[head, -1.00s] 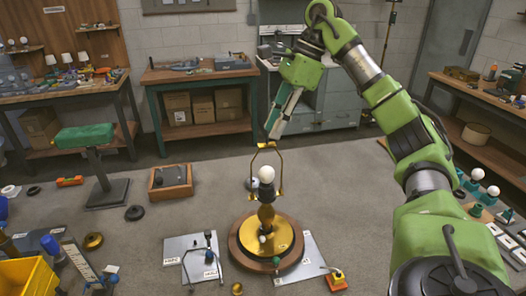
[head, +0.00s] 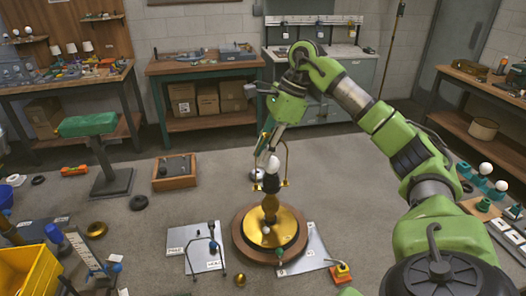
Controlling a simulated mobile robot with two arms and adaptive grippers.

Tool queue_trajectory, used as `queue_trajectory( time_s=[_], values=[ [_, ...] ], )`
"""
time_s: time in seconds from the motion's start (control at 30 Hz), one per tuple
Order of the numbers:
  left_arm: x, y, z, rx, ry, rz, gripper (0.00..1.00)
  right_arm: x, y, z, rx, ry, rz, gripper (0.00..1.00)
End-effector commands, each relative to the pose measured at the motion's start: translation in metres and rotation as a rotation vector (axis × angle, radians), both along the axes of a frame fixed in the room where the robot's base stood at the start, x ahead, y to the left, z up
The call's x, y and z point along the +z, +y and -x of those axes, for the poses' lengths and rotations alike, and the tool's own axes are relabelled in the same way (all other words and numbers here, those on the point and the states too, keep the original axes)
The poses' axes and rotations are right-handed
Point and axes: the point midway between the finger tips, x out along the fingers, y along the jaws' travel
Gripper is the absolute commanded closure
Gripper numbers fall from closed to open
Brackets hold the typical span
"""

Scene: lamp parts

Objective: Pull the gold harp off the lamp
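I cannot tell whether the fingers are closed on the harp. My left gripper is not in view.
A yellow bin (head: 30,275) is at the lower left. A wooden tray (head: 174,172) and green-topped stand (head: 112,180) stand farther back.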

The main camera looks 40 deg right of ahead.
Motion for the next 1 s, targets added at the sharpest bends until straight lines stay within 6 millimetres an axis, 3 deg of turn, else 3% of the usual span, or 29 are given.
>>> queue_trajectory(
  time_s=[0.07,0.13,1.0],
  values=[
    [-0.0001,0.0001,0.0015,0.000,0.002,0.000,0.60,0.0001,-0.0001,0.0001,0.000,0.000,0.000,0.82],
    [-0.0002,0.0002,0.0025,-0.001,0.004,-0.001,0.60,0.0001,-0.0002,0.0001,0.000,0.000,0.000,1.00],
    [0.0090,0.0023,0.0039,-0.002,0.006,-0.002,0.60,0.0099,-0.0005,0.0000,0.000,-0.001,0.000,1.00]
  ],
)
